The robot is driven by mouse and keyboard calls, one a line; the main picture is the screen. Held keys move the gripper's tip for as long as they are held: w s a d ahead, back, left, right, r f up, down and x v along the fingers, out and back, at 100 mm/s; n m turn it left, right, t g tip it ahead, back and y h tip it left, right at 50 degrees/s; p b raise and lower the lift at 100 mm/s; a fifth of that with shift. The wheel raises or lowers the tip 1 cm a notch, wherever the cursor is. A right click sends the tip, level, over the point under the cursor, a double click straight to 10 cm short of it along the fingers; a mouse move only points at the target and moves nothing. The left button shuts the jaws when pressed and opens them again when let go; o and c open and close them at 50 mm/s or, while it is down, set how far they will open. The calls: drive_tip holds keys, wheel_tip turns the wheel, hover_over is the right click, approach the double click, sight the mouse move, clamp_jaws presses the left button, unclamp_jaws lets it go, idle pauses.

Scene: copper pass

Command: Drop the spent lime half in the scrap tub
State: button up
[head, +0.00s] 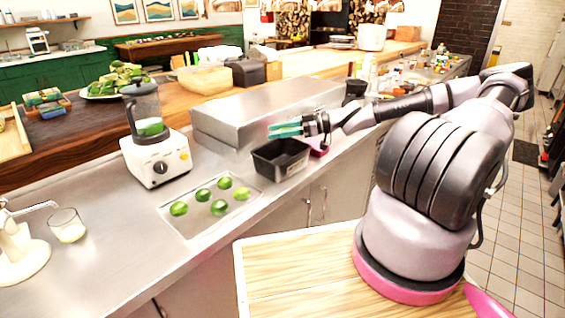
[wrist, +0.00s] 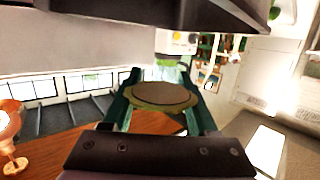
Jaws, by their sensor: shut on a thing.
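My gripper (head: 284,131) has teal fingers and is above and slightly behind the black open tub (head: 280,170), apart from it. In the wrist view the fingers (wrist: 160,100) are closed on the spent lime half (wrist: 162,96), a dull olive-green piece with an oval pale face. In the head view the lime half cannot be made out between the fingers. The tub stands on the steel counter, and its inside looks dark and empty from here.
Several green limes (head: 219,207) lie on a shallow steel tray (head: 185,228) left of the tub. A white blender (head: 155,158), a raised steel box (head: 235,125) and a glass (head: 66,226) also stand on the counter. A pink item (head: 320,150) is just right of the tub.

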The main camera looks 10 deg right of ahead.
drive_tip(key=shift+f, duration=0.5)
drive_tip(key=o, duration=0.9)
drive_tip(key=v, duration=1)
drive_tip(key=shift+s+d, duration=0.15)
drive_tip(key=shift+d, duration=0.25)
drive_tip(key=shift+d, duration=0.1)
